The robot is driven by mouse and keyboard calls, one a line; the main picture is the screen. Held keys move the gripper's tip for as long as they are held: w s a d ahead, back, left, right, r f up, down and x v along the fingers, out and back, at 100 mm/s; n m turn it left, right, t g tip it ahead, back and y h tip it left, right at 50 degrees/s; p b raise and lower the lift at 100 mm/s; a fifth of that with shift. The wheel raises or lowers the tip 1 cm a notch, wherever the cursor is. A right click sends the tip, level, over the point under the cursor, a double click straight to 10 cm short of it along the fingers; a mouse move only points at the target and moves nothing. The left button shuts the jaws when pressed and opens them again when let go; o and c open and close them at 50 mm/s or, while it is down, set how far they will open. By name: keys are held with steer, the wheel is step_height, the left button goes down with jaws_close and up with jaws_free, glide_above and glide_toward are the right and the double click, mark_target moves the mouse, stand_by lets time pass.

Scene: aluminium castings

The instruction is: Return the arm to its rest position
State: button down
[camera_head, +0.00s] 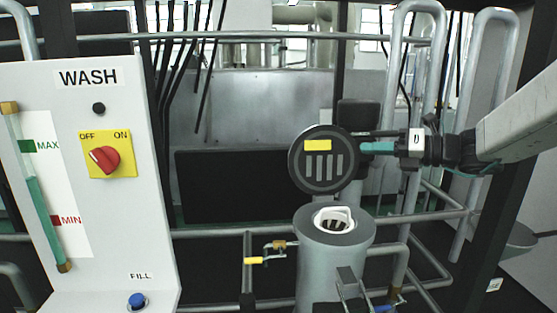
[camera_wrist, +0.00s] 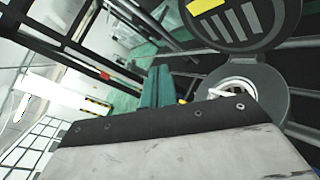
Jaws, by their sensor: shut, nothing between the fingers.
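My gripper (camera_head: 366,147) reaches in from the right in the head view, with its teal fingers pointing left. The fingers are shut with nothing between them. They also show in the wrist view (camera_wrist: 157,87). The tips are close to the right edge of a round dark lid (camera_head: 318,160) with a yellow label and grey bars; I cannot tell whether they touch it. The lid stands open above a grey cylinder (camera_head: 322,255). A white basket-like insert (camera_head: 333,220) sits in the cylinder's mouth. The lid also shows at the top of the wrist view (camera_wrist: 237,20).
A white panel (camera_head: 120,215) marked WASH stands at the left, with a red OFF/ON knob (camera_head: 104,160), a level gauge (camera_head: 38,185) and a blue FILL button (camera_head: 137,301). Metal pipes (camera_head: 415,100) rise behind my arm. A yellow-handled valve (camera_head: 254,261) sits left of the cylinder.

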steer(key=s+a+f+n+g+h, duration=0.25)
steer(key=s+f+n+g, duration=0.2)
steer(key=s+n, duration=0.45)
steer(key=s+a+f+n+g+h, duration=0.1)
steer(key=s+f+n+g+h, duration=0.3)
steer(key=s+n, duration=0.5)
steer(key=s+d+f+n+h, duration=0.2)
steer(key=s+d+n+h, duration=0.1)
steer(key=s+n, duration=0.3)
steer(key=s+d+f+n+t+h, duration=0.1)
steer(key=s+d+n+h, duration=0.3)
steer(key=s+n, duration=0.3)
steer(key=s, duration=0.3)
steer(key=shift+f+n+h, duration=0.3)
steer(key=shift+f+h, duration=0.05)
steer(key=shift+d, duration=0.15)
